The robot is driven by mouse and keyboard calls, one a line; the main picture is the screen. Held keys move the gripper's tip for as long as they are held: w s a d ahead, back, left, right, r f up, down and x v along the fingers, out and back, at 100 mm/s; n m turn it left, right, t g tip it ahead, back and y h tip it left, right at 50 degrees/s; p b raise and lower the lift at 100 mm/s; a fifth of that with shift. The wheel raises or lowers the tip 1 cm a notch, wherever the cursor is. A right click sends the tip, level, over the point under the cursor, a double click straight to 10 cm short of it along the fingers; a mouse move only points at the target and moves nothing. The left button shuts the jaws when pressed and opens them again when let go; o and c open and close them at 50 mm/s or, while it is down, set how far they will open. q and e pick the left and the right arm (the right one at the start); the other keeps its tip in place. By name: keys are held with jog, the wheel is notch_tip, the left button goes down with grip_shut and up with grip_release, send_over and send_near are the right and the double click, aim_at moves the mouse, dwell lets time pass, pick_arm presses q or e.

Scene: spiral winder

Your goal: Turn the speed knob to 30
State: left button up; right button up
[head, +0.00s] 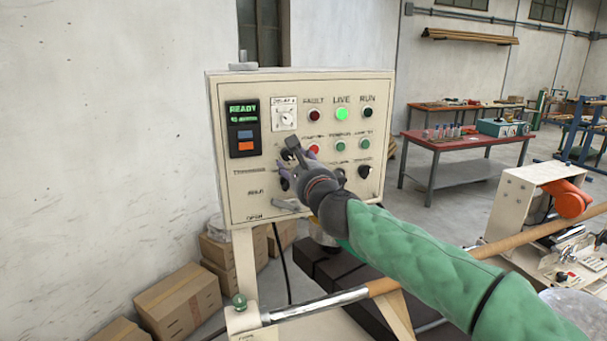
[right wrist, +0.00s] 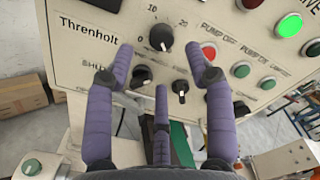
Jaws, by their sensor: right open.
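The control panel (head: 235,200) is a cream box with buttons, lamps and knobs. In the right wrist view a large black knob (right wrist: 160,37) sits by a scale with 0, 10 and 20, beside the word "Threnholt"; a white mark shows on its lower part. I cannot read a speed label. My right gripper (head: 287,166) is in front of the panel's lower middle and hides part of it in the head view. In the right wrist view its purple fingers (right wrist: 160,62) are spread below and either side of the large knob, apart from it. My left gripper is out of view.
Smaller black knobs (right wrist: 180,91) sit below the large knob. A red button (right wrist: 208,52) and a green lamp (right wrist: 289,25) are to its right. Cardboard boxes (head: 178,302) stand on the floor below left. A red-topped table (head: 447,143) stands behind right.

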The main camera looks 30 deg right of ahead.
jog(key=shift+v, duration=2.65)
